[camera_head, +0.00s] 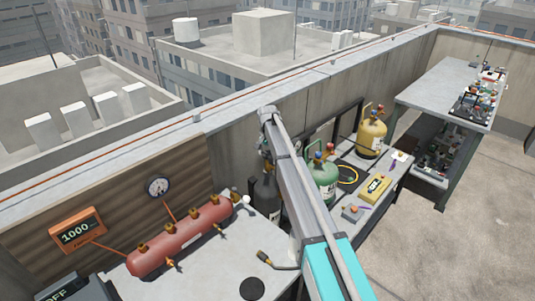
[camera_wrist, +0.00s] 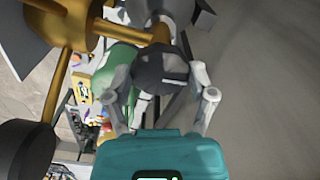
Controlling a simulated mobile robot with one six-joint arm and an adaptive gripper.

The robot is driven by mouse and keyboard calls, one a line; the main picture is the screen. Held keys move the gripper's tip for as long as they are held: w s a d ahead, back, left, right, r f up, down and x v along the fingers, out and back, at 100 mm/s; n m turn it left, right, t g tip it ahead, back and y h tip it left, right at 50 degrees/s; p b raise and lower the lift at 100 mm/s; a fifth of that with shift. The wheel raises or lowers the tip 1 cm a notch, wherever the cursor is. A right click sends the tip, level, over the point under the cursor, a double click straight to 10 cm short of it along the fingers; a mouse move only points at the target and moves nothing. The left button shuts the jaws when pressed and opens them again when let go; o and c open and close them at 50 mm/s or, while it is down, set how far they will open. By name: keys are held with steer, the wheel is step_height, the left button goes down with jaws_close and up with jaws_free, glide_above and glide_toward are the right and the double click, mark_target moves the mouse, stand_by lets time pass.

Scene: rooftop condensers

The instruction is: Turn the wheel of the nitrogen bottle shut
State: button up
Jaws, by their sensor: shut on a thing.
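The nitrogen bottle (camera_head: 266,198) is a dark grey cylinder standing against the parapet wall in the head view. My arm covers its right side and part of its top. In the wrist view a dark, faceted wheel (camera_wrist: 160,66) sits on the end of a brass valve stem (camera_wrist: 130,32). My gripper (camera_wrist: 162,88) has one finger on each side of this wheel and is shut on it. In the head view my arm reaches over to the bottle's top, and the fingers there are too small to make out.
A red tank (camera_head: 180,237) with brass valves lies on the bench left of the bottle. A green bottle (camera_head: 323,178) and a yellow bottle (camera_head: 371,135) stand to the right. Another dark round part (camera_wrist: 24,148) on a brass stem is close by at left in the wrist view.

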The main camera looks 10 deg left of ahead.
steer(key=shift+m, duration=0.7)
steer(key=o, duration=1.1)
steer(key=shift+c, duration=0.2)
steer(key=shift+n, duration=0.3)
